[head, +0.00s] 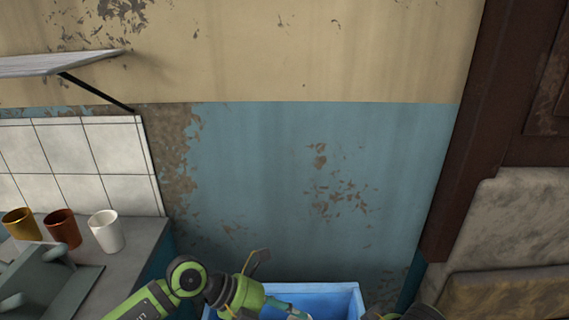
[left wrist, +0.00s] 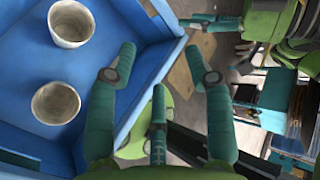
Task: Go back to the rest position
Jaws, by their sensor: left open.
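My left gripper (head: 285,305) is at the bottom middle of the head view, over the blue crate (head: 340,291). In the left wrist view its teal fingers (left wrist: 160,62) are spread apart with nothing between them. They are beside the rim of the blue crate (left wrist: 148,78). Two whitish cups, one upper (left wrist: 71,23) and one lower (left wrist: 56,103), are inside the crate, apart from the fingers. A green and teal part, seemingly my right gripper (left wrist: 212,23), shows at the top of the wrist view; its jaws are unclear.
A yellow mug (head: 22,224), a red-brown mug (head: 63,228) and a white mug (head: 106,231) stand on the grey counter (head: 148,236) by a sink. A shelf (head: 60,63) juts out above. Stuffed sacks (head: 510,225) are at the right. The wall above the crate is clear.

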